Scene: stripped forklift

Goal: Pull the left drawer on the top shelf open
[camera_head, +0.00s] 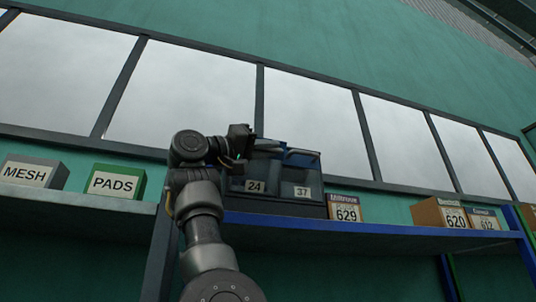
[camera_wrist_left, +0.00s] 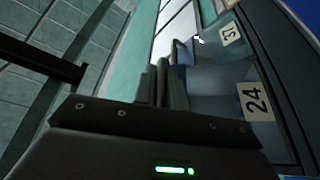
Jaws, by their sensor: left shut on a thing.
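A dark drawer unit stands on the blue-edged top shelf (camera_head: 370,229), with two drawers side by side. The left drawer (camera_head: 252,196) is labelled 24; in the left wrist view it shows (camera_wrist_left: 225,85) on the right. The right drawer (camera_head: 301,180) is labelled 37 and has a bar handle on its upper front. My left gripper (camera_head: 241,148) is at the top of the left drawer's front, and its fingers show in the left wrist view (camera_wrist_left: 164,86). It is shut on the left drawer's handle, which the fingers mostly hide. My right gripper is out of view.
A grey MESH box (camera_head: 32,173) and a green PADS box (camera_head: 115,181) stand on the shelf to the left. Boxes labelled 629 (camera_head: 345,208), 620 (camera_head: 440,213) and 612 (camera_head: 485,219) stand to the right. Windows line the wall behind.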

